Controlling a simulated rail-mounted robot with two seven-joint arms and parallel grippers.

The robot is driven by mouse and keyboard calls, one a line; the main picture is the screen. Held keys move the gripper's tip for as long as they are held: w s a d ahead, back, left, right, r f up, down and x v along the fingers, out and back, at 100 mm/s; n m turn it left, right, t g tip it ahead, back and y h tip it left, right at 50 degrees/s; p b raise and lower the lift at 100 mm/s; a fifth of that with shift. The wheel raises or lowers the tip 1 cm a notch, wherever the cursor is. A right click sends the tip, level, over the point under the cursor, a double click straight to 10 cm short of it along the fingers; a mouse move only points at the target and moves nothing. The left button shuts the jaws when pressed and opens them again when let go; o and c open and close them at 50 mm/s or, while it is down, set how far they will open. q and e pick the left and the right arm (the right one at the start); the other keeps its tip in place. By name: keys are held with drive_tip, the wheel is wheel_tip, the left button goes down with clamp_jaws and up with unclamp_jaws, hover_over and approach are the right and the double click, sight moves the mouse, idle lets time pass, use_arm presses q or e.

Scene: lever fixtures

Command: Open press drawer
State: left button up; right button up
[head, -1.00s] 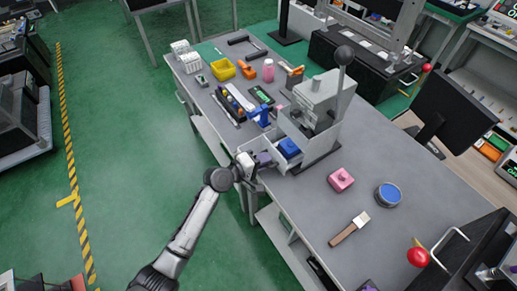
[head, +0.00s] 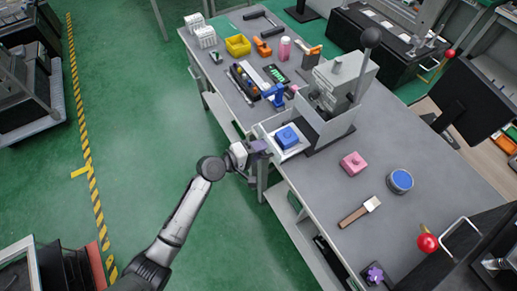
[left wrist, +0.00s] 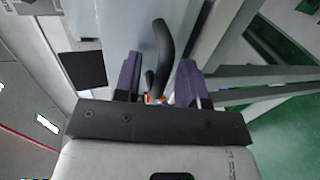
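The press (head: 345,85) is a grey fixture with an upright dark-knobbed lever on the table. Its drawer (head: 265,131) sticks out toward the table's left edge, with a blue block (head: 287,137) in it. My left gripper (head: 259,148) is at the drawer's front. In the left wrist view, the purple fingers of my left gripper (left wrist: 159,80) stand on both sides of a dark curved handle (left wrist: 163,45) and appear closed around it, though the exact contact is hard to see. My right gripper is not in view.
A pink block (head: 353,163), a blue round tin (head: 400,181) and a scraper (head: 360,212) lie on the grey table (head: 330,195). A yellow bin (head: 238,45) and tools lie beyond the press. A red-knobbed lever (head: 427,243) is at the lower right. Green floor left of the table is free.

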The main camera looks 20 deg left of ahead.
use_arm(q)
drive_tip(key=shift+a, duration=0.1)
drive_tip(key=p+v, duration=0.1)
drive_tip(key=v, duration=1.2)
drive_tip(key=shift+s+a, duration=0.25)
drive_tip(key=shift+s, duration=0.05)
